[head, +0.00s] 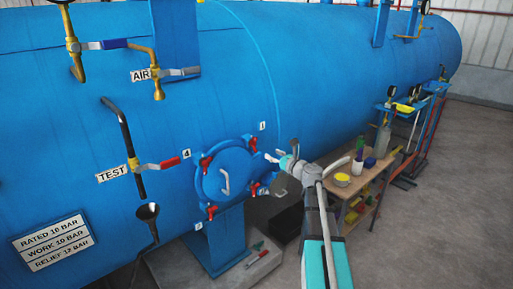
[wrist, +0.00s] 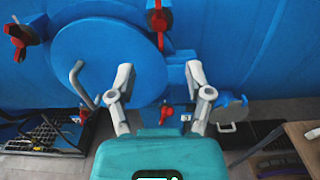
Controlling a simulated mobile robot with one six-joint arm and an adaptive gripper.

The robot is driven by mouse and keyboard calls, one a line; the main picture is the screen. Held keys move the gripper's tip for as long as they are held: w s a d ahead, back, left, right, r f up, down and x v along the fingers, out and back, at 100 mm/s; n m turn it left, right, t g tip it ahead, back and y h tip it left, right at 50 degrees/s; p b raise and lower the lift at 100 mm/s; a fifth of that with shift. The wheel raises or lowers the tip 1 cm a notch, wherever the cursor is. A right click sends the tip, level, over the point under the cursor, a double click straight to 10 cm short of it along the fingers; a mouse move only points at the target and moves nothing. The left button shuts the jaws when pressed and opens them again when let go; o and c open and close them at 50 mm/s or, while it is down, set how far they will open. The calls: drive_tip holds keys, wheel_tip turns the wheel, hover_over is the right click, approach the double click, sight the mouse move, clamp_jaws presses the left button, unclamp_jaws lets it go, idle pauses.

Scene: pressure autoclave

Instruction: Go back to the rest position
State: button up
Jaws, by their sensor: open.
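My gripper (head: 284,158) is out in front of the blue autoclave (head: 330,75), just right of its round hatch. In the wrist view my gripper (wrist: 160,72) is open and empty, its two pale fingers spread apart. Beyond them is the blue round hatch door (wrist: 108,62) with a grey bar handle (wrist: 78,84). The hatch (head: 222,182) also shows in the head view, lying against its ring with red-handled clamps (head: 206,166) around it. I cannot tell whether any finger touches a clamp.
A wooden table (head: 366,178) with a yellow tub (head: 342,180) and bottles stands right of my arm. Small tools lie on the plinth below the hatch. Open floor (head: 450,210) is at the right.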

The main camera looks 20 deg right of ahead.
drive_tip(key=shift+a, duration=0.1)
drive_tip(key=s+a+f+n+g+y, duration=0.1)
drive_tip(key=s+a+f+n+g, duration=0.25)
drive_tip(key=a+n, duration=0.3)
drive_tip(key=s+a+f+n+g, duration=0.35)
drive_tip(key=a+n, duration=0.25)
drive_tip(key=a, duration=0.2)
drive_tip(key=s+a+f+n+g+y, duration=0.1)
drive_tip(key=s+a+f+n+g, duration=0.15)
drive_tip(key=a+f+n, duration=0.35)
drive_tip(key=s+a+f+n+g+h, duration=0.2)
drive_tip(key=s+n+g+h, duration=0.1)
drive_tip(key=s+n, duration=0.4)
drive_tip(key=s+a+f+n+g+h, duration=0.2)
drive_tip(key=s+f+n+g+h, duration=0.1)
drive_tip(key=s+n, duration=0.4)
drive_tip(key=shift+s+a+f+g+h, duration=0.25)
drive_tip(key=shift+s+a+g+h, duration=0.05)
drive_tip(key=shift+s+g+h, duration=0.55)
